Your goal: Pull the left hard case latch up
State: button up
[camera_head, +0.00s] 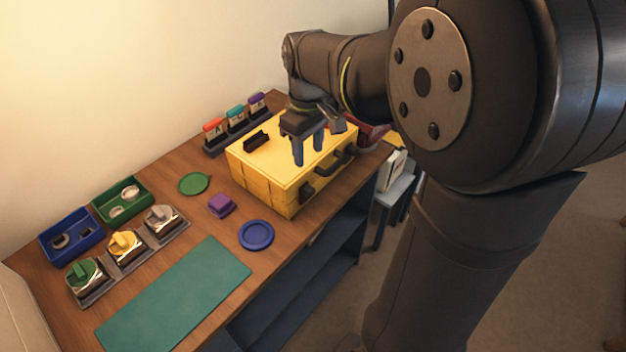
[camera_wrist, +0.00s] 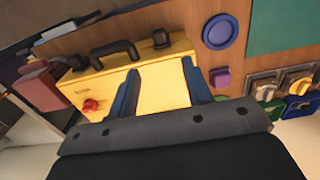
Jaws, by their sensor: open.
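The yellow hard case (camera_head: 262,165) sits shut on the wooden table, its front with a dark handle (camera_head: 343,159) facing the table's front edge. The left latch (camera_head: 306,191) is a small dark piece near the front's left end. In the wrist view the case is turned around, and the same latch (camera_wrist: 161,38) is right of the handle (camera_wrist: 115,50). The other latch (camera_wrist: 78,62) is left of the handle there. My gripper (camera_head: 308,156) is open and empty, fingers pointing down over the lid, behind the left latch and apart from it. I cannot tell the latch's exact angle.
A blue round dish (camera_head: 256,235), purple block (camera_head: 221,204) and green disc (camera_head: 195,183) lie left of the case. A rack of labelled cards (camera_head: 237,125) stands behind it. A red object (camera_wrist: 42,88) is beside the case. The green mat (camera_head: 175,295) is bare.

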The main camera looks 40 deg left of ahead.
aim_at(309, 189)
notch_tip(309, 189, down, 12)
jog(key=shift+r, duration=0.1)
jog(key=shift+c, duration=0.3)
